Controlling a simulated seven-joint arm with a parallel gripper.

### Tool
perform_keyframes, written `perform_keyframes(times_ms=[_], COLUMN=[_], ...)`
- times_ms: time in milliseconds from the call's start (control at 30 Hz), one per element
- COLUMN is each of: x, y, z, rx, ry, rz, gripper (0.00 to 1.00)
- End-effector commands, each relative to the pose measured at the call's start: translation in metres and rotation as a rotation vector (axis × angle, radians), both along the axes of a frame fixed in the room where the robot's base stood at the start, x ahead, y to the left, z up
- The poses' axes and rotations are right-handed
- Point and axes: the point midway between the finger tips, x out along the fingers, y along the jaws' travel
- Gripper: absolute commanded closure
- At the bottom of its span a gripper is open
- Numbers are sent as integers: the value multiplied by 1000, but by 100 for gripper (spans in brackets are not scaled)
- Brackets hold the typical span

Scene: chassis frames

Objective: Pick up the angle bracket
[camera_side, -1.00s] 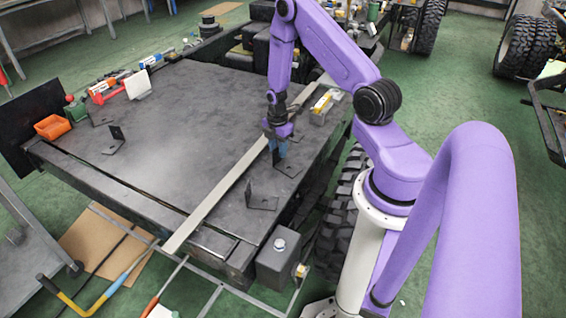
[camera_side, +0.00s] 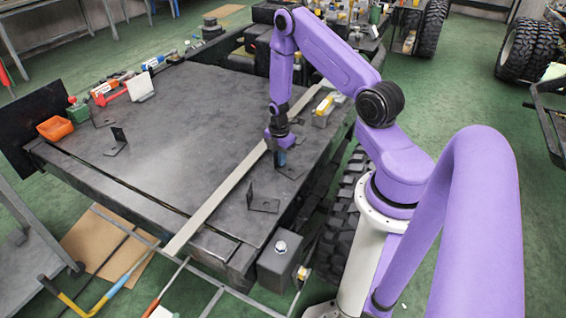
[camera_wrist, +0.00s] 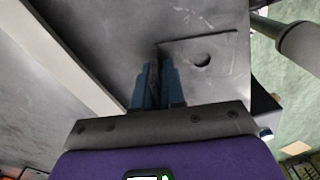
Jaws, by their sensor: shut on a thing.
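The angle bracket (camera_side: 291,171) is a dark L-shaped metal piece at the right side of the black table, beside the long metal strip. In the wrist view its flat leg (camera_wrist: 225,58), with a round hole, lies to the right of the fingers. Its upright leg (camera_wrist: 155,66) stands between the fingertips. My gripper (camera_side: 280,158) points down over the bracket, and its blue fingers (camera_wrist: 157,85) are shut on the upright leg. The flat leg appears to rest on the table top. The fingers partly hide the upright leg.
Similar brackets stand nearby at the front (camera_side: 263,203), at the left (camera_side: 117,143) and farther back (camera_side: 102,120). The long metal strip (camera_side: 215,199) lies just left of my gripper. An orange bin (camera_side: 55,128) sits at the left edge. The table's middle (camera_side: 190,120) is clear.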

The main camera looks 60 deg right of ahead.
Motion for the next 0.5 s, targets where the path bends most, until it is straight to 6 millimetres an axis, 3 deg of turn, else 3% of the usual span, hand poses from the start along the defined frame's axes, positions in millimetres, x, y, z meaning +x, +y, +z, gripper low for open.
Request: perform_keyframes(times_ms=[267,500], x=[1,1], y=[0,-1], z=[11,43], rx=[0,-2], ry=[-1,-5], rz=[0,0], gripper=[100,100])
